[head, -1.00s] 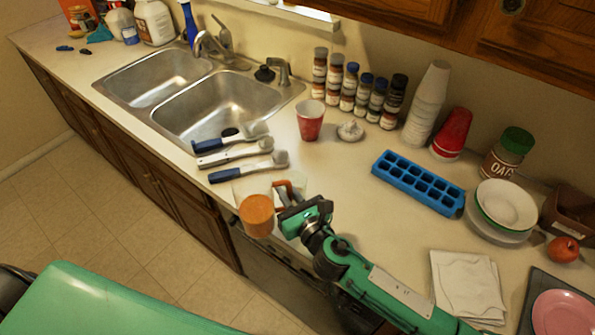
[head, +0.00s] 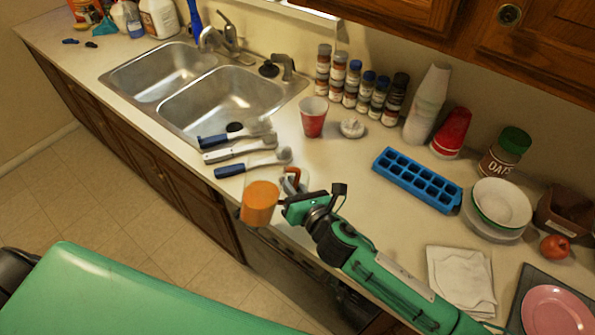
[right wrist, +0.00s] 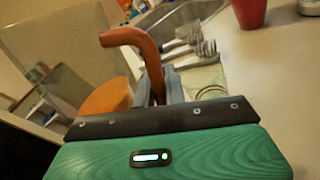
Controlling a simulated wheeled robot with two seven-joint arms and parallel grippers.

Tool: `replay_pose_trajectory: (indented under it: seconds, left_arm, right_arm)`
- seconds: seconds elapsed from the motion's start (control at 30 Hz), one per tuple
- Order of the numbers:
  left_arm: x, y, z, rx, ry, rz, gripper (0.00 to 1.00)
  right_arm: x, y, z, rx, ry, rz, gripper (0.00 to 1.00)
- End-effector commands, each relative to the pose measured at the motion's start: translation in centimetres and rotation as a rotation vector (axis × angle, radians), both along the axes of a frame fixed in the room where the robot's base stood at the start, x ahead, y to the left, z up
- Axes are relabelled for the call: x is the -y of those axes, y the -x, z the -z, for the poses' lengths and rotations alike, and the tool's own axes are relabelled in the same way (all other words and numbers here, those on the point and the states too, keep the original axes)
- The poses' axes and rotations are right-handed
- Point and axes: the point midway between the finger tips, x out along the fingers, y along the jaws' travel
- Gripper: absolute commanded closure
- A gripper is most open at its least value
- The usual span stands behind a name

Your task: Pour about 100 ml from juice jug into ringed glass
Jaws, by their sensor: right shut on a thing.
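The juice jug is a clear vessel with orange juice (head: 259,203) low in it and a red-orange handle (head: 294,178). It is held at the counter's front edge, below the brushes in the head view. My right gripper (head: 291,207) is shut on the jug's handle, which also rises between the fingers in the right wrist view (right wrist: 150,58). The jug's clear wall (right wrist: 65,55) fills the left of that view. A thin ring, possibly of the ringed glass (right wrist: 211,91), shows just beyond the fingers; its body is mostly hidden. My left gripper is out of view.
Several brushes (head: 238,154) lie between the jug and the sink (head: 215,105). A red cup (head: 314,117) stands behind. A blue ice tray (head: 417,181), stacked cups (head: 428,104) and bowls (head: 503,205) are to the right. Mid-counter is clear.

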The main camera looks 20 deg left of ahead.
Motion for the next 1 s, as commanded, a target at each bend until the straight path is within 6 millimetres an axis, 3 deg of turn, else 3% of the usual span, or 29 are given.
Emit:
replay_pose_trajectory:
  seconds: [0.43,0.67,0.7,0.9,0.93,1.0]
  left_arm:
    - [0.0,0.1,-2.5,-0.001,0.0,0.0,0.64]
    - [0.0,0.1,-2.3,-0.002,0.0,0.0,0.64]
    - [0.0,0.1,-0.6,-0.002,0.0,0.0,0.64]
    - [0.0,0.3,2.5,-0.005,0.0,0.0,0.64]
    - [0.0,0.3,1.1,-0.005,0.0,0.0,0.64]
    - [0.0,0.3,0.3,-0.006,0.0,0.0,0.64]
  right_arm:
    - [0.1,-0.4,-1.2,-0.264,-0.125,-0.002,1.0]
    - [-0.3,0.4,-0.2,-0.401,-0.189,-0.004,1.0]
    - [-0.4,0.7,1.9,-0.427,-0.198,-0.003,1.0]
    - [-0.7,1.5,6.4,-0.541,-0.252,-0.003,1.0]
    - [-0.8,1.5,4.8,-0.554,-0.261,-0.005,1.0]
    - [-0.9,1.8,4.1,-0.584,-0.277,-0.006,1.0]
